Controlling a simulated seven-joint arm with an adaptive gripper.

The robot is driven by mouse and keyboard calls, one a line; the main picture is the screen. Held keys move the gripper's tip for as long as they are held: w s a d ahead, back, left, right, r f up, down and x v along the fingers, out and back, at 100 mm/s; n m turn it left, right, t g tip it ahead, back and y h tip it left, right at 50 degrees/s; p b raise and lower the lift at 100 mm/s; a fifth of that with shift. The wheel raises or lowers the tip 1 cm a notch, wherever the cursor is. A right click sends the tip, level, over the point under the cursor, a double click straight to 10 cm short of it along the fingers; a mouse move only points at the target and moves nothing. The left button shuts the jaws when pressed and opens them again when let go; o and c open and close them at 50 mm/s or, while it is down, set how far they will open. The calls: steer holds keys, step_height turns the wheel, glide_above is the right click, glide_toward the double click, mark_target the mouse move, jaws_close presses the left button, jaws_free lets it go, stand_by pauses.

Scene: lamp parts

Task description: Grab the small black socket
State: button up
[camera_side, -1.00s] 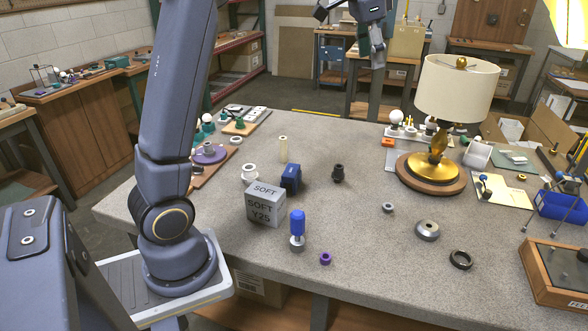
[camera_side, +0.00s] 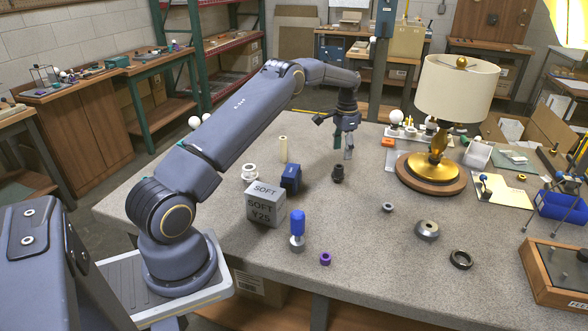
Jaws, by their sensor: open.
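The small black socket (camera_side: 338,174) stands on the grey table near its middle, to the right of a small blue block. My gripper (camera_side: 343,153) points down just above the socket, with its fingers apart and nothing between them. The fingertips appear close to the socket's top; whether they are directly over it or a little behind it, I cannot tell.
The blue block (camera_side: 290,179) and a grey SOFT Y25 cube (camera_side: 266,205) stand left of the socket. A blue-handled tool (camera_side: 297,230) stands in front. A lamp (camera_side: 431,170) is at the right. A small grey ring (camera_side: 387,207) lies front right, with bare table around it.

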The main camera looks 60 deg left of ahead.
mark_target(339, 167)
step_height(339, 167, down, 3)
steer(key=shift+r, duration=0.15)
steer(key=f, duration=0.5)
steer(key=shift+s+a, duration=0.1)
steer(key=shift+a, duration=0.3)
steer(key=shift+c, duration=0.3)
jaws_close()
